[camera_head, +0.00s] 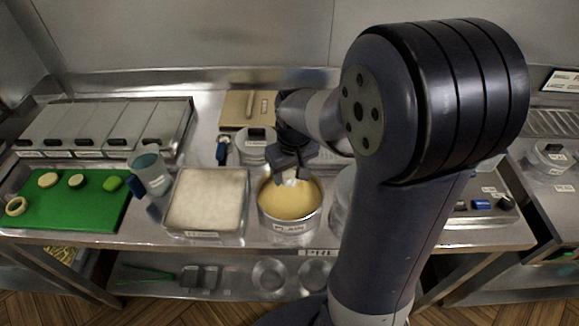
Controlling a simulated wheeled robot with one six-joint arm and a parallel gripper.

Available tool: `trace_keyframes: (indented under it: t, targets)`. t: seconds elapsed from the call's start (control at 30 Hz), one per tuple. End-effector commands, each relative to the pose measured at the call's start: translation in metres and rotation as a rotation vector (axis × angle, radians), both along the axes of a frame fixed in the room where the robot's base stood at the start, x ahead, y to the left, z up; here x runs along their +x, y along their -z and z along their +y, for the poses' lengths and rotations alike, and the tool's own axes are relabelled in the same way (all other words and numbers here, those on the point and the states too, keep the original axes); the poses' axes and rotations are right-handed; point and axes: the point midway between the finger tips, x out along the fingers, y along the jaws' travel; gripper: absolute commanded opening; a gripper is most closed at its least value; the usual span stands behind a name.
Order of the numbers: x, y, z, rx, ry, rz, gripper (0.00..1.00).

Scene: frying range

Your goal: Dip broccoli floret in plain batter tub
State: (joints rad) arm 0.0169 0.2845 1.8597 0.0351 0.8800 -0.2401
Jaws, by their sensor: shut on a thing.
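The plain batter tub (289,229) is a round steel tub labelled "PLAIN", filled with yellow batter, near the middle of the counter's front edge. My gripper (290,176) is over the tub, pointing down, with its tips at or just above the batter's far part. It is shut on a small pale piece, taken to be the broccoli floret (291,182), mostly hidden by the fingers. I cannot tell whether the piece touches the batter.
A tray of white flour (207,200) stands left of the tub. Further left are a blue-grey cup (151,173) and a green board (66,208) with several vegetable pieces. Lidded bins (104,127) line the back left.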

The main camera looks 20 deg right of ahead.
Motion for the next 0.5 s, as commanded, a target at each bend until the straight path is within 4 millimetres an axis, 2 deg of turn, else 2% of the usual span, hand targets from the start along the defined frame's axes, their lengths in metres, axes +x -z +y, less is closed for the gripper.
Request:
trace_keyframes:
  t: [0.03, 0.5]
  targets:
    - [0.000, 0.009, 0.000, 0.000, 0.000, 0.001, 0.36]
    - [0.000, 0.065, 0.000, 0.001, 0.000, 0.001, 0.36]
